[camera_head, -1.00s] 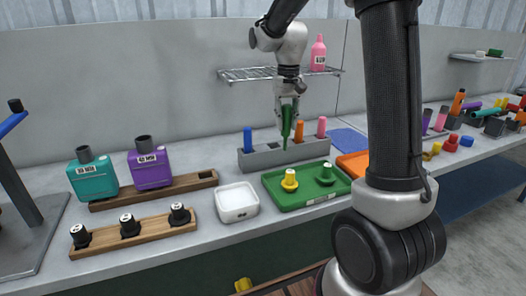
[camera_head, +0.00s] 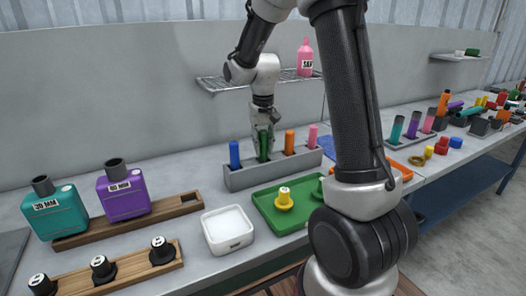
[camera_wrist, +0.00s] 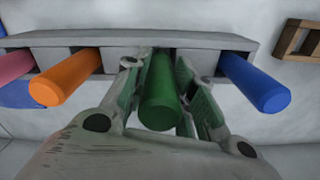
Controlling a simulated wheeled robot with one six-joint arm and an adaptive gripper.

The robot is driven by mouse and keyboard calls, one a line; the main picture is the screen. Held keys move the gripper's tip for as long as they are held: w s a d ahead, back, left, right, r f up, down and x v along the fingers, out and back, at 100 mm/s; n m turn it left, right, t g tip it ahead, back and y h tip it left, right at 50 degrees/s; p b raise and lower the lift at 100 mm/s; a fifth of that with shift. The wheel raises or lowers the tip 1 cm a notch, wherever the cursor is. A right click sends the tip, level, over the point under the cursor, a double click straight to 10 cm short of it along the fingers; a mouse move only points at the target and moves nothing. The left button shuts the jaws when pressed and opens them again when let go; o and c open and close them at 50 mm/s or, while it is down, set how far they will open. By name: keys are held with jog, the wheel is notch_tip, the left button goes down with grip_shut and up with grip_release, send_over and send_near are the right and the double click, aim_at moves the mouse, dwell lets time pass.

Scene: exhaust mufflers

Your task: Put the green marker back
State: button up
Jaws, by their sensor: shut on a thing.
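The green marker (camera_wrist: 160,95) stands upright between the fingers of my gripper (camera_wrist: 160,88), which is shut on it. In the head view the green marker (camera_head: 264,147) is at the grey holder (camera_head: 240,181), between the blue marker (camera_head: 234,155) and the orange marker (camera_head: 289,142). Its lower end appears to be down in the holder, though the slot itself is hidden. A pink marker (camera_head: 312,136) stands at the right end of the holder. My gripper also shows from above the holder in the head view (camera_head: 264,133).
A green tray (camera_head: 262,200) with a yellow piece (camera_head: 284,199) lies in front of the holder. A white dish (camera_head: 228,231) is to its left. A wire shelf (camera_head: 270,83) with a pink bottle (camera_head: 304,58) hangs behind my gripper.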

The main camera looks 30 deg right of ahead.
jog(key=shift+f, duration=1)
jog(key=shift+f, duration=0.1)
jog(key=o, duration=0.9)
notch_tip(320, 180, up, 12)
jog(key=shift+s+r, duration=0.1)
jog(key=s+r+n+t, duration=0.1)
jog(key=s, duration=0.7)
jog(key=s+r+n+t, duration=0.1)
jog(key=s+t, duration=0.1)
jog(key=s, duration=0.7)
jog(key=s+r+n+t, duration=0.1)
jog(key=s, duration=0.7)
jog(key=shift+s+d+r, duration=0.2)
jog(key=shift+r, duration=0.2)
